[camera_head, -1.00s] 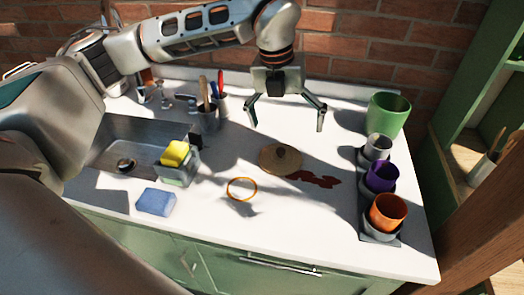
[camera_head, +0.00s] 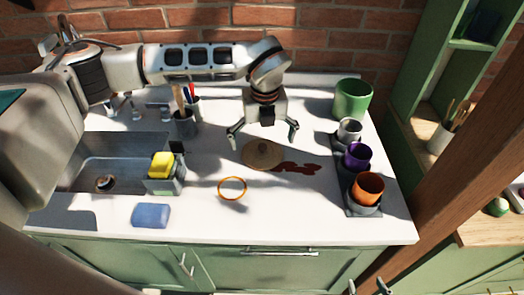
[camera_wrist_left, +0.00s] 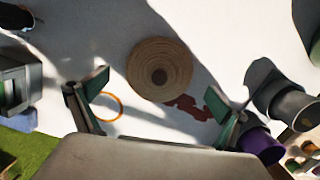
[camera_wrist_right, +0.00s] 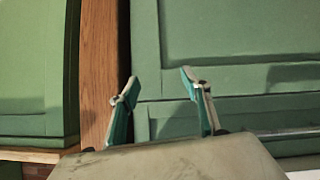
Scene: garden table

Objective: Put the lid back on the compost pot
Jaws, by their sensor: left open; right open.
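The lid, a round tan disc with a dark knob (camera_head: 262,154), lies flat on the white counter; it also shows in the left wrist view (camera_wrist_left: 160,70). A green pot (camera_head: 353,99), apparently the compost pot, stands at the back right of the counter; its inside cannot be made out. My left gripper (camera_head: 263,136) is open and empty above the lid, its fingers spread wide. In the left wrist view, the lid lies ahead of and between the fingertips. My right gripper (camera_head: 370,287) is open and empty at the bottom edge, before the green cabinet fronts (camera_wrist_right: 230,50).
A dark red patch (camera_head: 296,168) and an orange ring (camera_head: 232,188) lie near the lid. Grey, purple (camera_head: 357,156) and orange (camera_head: 368,188) cups stand in a tray at right. A sink (camera_head: 115,160), yellow sponge (camera_head: 161,163) and blue sponge (camera_head: 151,215) are at left.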

